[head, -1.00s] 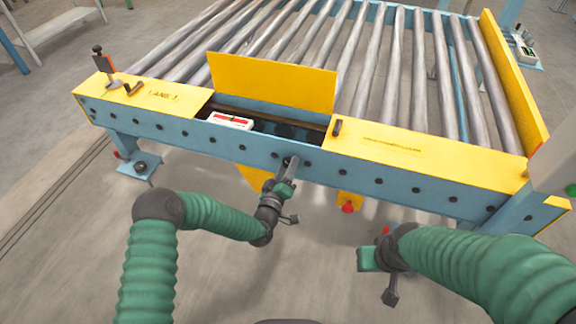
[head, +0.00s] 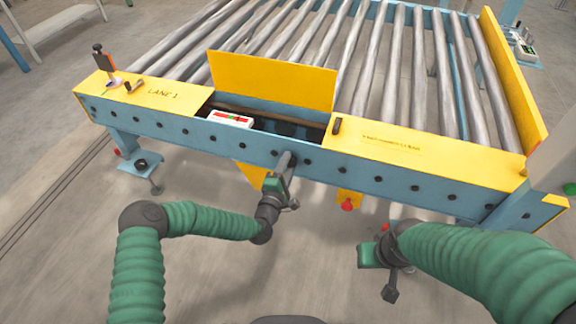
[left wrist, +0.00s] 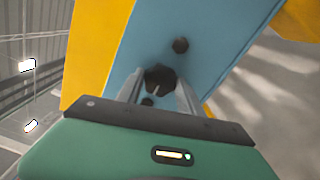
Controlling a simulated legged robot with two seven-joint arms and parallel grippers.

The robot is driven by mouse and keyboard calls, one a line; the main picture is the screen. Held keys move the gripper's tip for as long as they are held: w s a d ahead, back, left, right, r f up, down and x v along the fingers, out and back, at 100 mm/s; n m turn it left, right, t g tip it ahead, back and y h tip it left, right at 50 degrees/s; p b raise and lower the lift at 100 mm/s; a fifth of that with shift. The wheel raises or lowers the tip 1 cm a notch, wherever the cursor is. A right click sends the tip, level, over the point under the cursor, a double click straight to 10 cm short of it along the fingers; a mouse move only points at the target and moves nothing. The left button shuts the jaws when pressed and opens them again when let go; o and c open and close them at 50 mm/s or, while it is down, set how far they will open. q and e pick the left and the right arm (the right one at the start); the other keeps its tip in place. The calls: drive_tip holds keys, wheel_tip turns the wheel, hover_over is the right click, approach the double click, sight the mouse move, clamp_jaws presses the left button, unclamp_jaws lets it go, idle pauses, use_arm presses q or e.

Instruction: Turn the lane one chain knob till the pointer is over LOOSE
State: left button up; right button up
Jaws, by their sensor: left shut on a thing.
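The lane one chain knob (left wrist: 160,78) is a dark lobed knob on the blue front rail, seen in the left wrist view between my left fingers. In the head view my left gripper (head: 286,163) reaches up to the rail and is shut on the knob, mostly hiding it. A white gauge (head: 230,119) with a red and green band sits in the open bay behind the rail. Its pointer and lettering are too small to read. My right gripper (head: 391,290) hangs low in front of the conveyor, apart from it; its jaws are unclear.
A raised yellow cover (head: 272,82) stands behind the open bay. The yellow LANE 1 plate (head: 160,93) carries an upright orange-and-black fitting (head: 104,64). A red button (head: 347,206) hangs below the rail. The floor in front is clear.

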use_arm(q)
drive_tip(key=shift+s+a+f+n+b, duration=0.15)
drive_tip(key=shift+n+b, duration=0.2)
drive_tip(key=shift+n, duration=1.05)
drive_tip(key=shift+w+d+f+n+b, duration=0.1)
drive_tip(key=shift+n+b, duration=0.3)
drive_tip(key=shift+n, duration=1)
drive_tip(key=shift+s+a+f+n+b, duration=0.15)
drive_tip(key=shift+n+b, duration=0.2)
drive_tip(key=shift+n, duration=1.05)
drive_tip(key=shift+w+d, duration=0.1)
drive_tip(key=o, duration=1.4)
drive_tip(key=shift+r, duration=0.2)
